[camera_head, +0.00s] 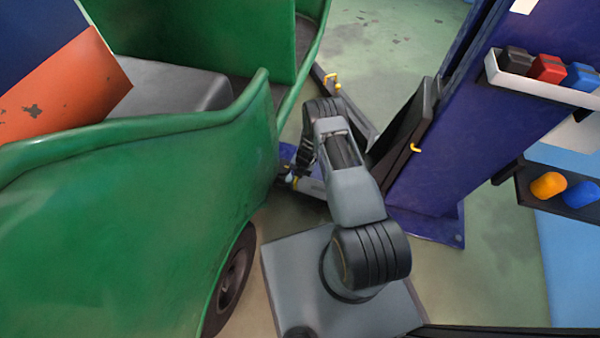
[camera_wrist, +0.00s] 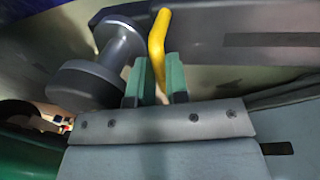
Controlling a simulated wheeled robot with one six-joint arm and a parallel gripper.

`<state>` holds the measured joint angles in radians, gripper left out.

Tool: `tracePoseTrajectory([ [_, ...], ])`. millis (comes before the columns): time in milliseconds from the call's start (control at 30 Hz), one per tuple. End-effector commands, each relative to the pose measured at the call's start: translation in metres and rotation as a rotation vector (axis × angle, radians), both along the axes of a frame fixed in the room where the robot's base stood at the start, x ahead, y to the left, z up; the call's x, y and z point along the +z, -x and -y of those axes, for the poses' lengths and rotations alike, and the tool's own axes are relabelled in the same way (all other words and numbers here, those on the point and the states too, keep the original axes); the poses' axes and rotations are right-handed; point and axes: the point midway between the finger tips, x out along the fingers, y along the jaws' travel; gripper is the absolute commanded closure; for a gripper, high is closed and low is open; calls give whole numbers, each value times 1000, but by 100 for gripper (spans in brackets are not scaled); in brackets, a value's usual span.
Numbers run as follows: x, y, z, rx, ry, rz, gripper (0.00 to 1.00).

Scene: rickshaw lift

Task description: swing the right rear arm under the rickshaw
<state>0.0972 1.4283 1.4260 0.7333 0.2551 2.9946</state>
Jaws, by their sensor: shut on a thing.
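The green rickshaw (camera_head: 130,210) fills the left of the head view, with a rear wheel (camera_head: 232,278) low on its near side. My gripper (camera_wrist: 157,82) has green-padded fingers shut on the yellow handle (camera_wrist: 158,40) of a grey lift arm (camera_wrist: 240,40) in the wrist view. A round grey pad on a post (camera_wrist: 90,78) stands at the left of that arm. In the head view the gripped lift arm (camera_head: 312,187) shows low beside the rickshaw's edge, partly hidden by my wrist. I cannot tell how far it reaches under the body.
A blue lift column (camera_head: 480,140) stands at the right, with a dark panel (camera_head: 405,130) and a yellow hook on it. Shelves with coloured items (camera_head: 548,72) are at the right.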

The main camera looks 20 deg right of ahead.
Motion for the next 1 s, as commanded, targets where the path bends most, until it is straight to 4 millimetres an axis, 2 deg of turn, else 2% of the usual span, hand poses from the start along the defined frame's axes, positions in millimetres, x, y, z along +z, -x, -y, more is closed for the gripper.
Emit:
tracePoseTrajectory([
  [33, 2, -8, 4, -9, 9, 22, 100],
  [67, 2, -8, 5, -10, 9, 21, 100],
  [100, 2, -8, 5, -10, 10, 22, 82],
  [333, 2, -6, 2, -4, 7, 15, 60],
  [567, 2, -4, 0, -2, 6, 12, 60],
  [667, 8, -3, 1, -1, 5, 11, 60],
  [767, 22, -3, 3, -1, 6, 12, 60],
  [1000, 72, 3, 11, -2, 5, 13, 60],
])
